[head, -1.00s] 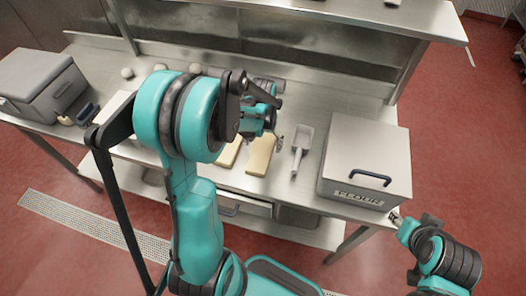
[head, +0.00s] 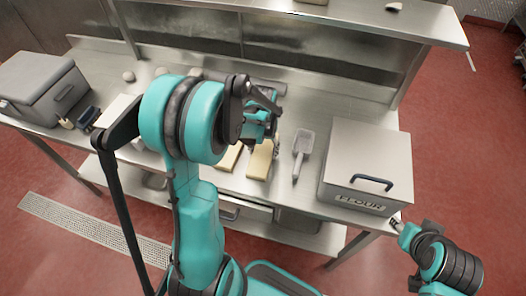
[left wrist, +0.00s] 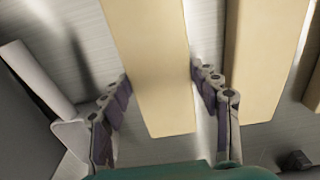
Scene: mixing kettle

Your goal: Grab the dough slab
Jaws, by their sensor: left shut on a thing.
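Pale yellow dough slabs lie side by side on the steel table. In the head view, one slab (head: 260,162) is under my left gripper (head: 268,138), and another slab (head: 229,158) lies just left of it. In the left wrist view, my left gripper (left wrist: 165,92) has its fingers on both long sides of a dough slab (left wrist: 152,55), shut on it. A second slab (left wrist: 262,60) lies beside the right finger. My left arm hides part of the slabs in the head view. My right gripper (head: 397,222) is by the flour bin's front corner, its jaws too small to judge.
A grey scoop (head: 301,152) lies right of the slabs. The flour bin (head: 368,160) stands at the table's right end. A grey lidded box (head: 40,85) stands at the left end. A shelf (head: 390,22) overhangs the back of the table.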

